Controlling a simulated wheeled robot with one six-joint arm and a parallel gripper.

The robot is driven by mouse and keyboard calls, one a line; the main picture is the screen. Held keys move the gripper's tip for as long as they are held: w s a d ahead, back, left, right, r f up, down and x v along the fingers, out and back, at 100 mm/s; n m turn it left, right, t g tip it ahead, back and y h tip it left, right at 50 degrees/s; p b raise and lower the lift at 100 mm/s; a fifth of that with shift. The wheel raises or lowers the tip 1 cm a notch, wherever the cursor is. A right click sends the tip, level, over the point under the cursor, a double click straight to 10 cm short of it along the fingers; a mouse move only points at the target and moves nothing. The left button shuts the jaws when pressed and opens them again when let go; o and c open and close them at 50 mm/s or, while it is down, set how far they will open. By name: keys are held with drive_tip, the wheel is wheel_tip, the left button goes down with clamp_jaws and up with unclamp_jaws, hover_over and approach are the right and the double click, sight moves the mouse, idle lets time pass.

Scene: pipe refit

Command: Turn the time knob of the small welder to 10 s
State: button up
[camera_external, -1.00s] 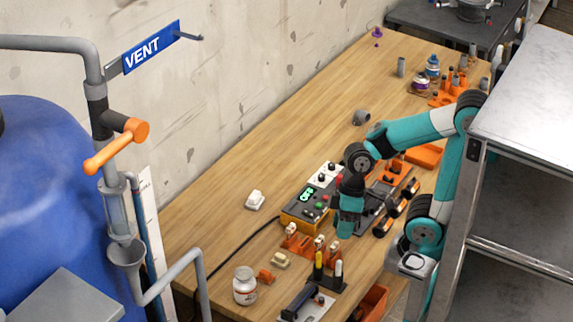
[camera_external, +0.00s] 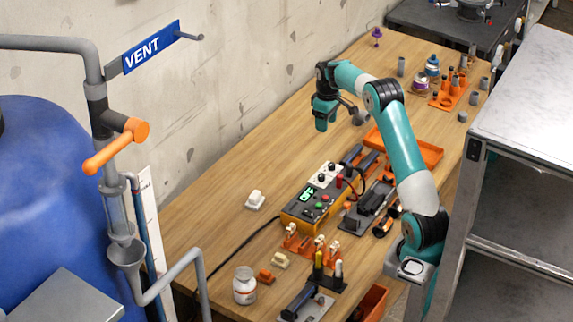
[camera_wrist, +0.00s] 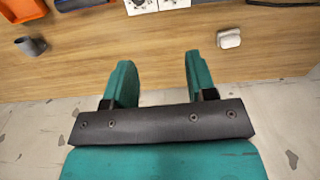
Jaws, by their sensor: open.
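The knob settings are too small to read. In the wrist view a part of the white panel (camera_wrist: 157,4) shows at the top edge, cut off. My gripper (camera_external: 321,124) hangs in the air beyond the welder, toward the wall, apart from it. In the wrist view my gripper (camera_wrist: 158,60) has its two teal fingers wide apart with nothing between them.
An orange tray (camera_external: 408,150) lies right of the welder and a black clamp device (camera_external: 372,205) stands beside it. A white block (camera_external: 255,200) sits to the left. A grey fitting (camera_wrist: 30,46) shows in the wrist view. The bench along the wall is mostly clear.

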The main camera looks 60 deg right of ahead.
sight(332, 164)
drive_tip(key=d+f, duration=0.1)
drive_tip(key=f, duration=0.5)
drive_tip(key=d+f+p, duration=0.1)
drive_tip(key=f, duration=0.5)
drive_tip(key=d+f+p, duration=0.1)
drive_tip(key=f, duration=0.5)
drive_tip(key=shift+s+d+f, duration=0.35)
drive_tip(key=shift+d, duration=0.05)
drive_tip(key=shift+c, duration=0.4)
drive_tip(key=c, duration=0.8)
drive_tip(key=shift+m, duration=0.3)
drive_tip(key=shift+c, duration=0.2)
drive_tip(key=m+b, duration=0.1)
drive_tip(key=m, duration=0.3)
drive_tip(key=shift+m, duration=1.8)
